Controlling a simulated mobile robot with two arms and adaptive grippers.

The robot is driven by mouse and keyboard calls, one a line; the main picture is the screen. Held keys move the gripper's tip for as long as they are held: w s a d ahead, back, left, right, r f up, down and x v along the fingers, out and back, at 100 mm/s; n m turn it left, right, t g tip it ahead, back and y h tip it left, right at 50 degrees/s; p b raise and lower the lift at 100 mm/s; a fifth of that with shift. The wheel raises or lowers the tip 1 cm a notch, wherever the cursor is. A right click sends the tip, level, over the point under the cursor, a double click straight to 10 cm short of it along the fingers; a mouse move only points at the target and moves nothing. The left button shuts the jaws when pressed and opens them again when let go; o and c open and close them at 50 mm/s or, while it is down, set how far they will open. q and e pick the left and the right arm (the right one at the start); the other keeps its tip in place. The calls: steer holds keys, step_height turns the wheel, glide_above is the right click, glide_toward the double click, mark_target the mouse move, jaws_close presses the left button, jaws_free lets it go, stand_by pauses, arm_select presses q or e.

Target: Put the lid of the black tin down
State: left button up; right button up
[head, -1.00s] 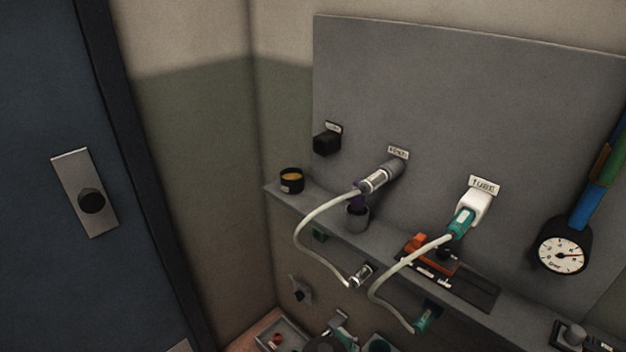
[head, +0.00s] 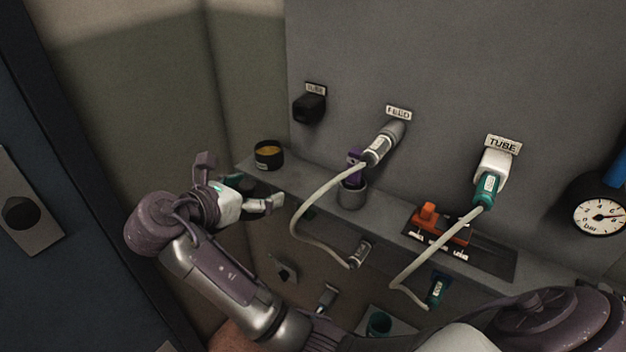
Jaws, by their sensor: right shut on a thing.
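The black tin (head: 268,161) stands upright on the left end of the grey wall shelf. It is open, with yellow-orange contents showing. My right gripper (head: 258,197) is in front of and slightly below the tin, by the shelf's left end. It is shut on a dark, flat piece, the lid (head: 257,187), which is partly hidden by the fingers. I cannot tell whether the lid touches the shelf. My left gripper is not in view.
On the shelf (head: 300,186), a grey cup (head: 351,195) holds a purple item, and an orange block (head: 430,213) sits farther right. Pale hoses hang from the FEED (head: 386,143) and TUBE (head: 490,179) fittings. A blue door stands at the left.

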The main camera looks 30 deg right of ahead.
steer(key=p, duration=0.2)
glide_above(322, 164)
steer(key=s+a, duration=0.2)
steer(key=a, duration=0.2)
steer(key=shift+w+r, duration=0.1)
steer(key=shift+r, duration=0.05)
steer(key=shift+w+d+f, duration=0.1)
steer(key=shift+d+f, duration=0.2)
steer(key=shift+f, duration=0.6)
steer(key=shift+a+f, duration=0.1)
steer(key=shift+f, duration=0.5)
step_height(322, 164, down, 4)
steer(key=shift+r, duration=0.1)
steer(key=shift+w+d+f, duration=0.1)
steer(key=shift+d+f, duration=0.15)
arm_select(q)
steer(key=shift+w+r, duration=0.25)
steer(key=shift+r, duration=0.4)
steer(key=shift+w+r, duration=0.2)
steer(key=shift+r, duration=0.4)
arm_select(e)
steer(key=o, duration=0.8)
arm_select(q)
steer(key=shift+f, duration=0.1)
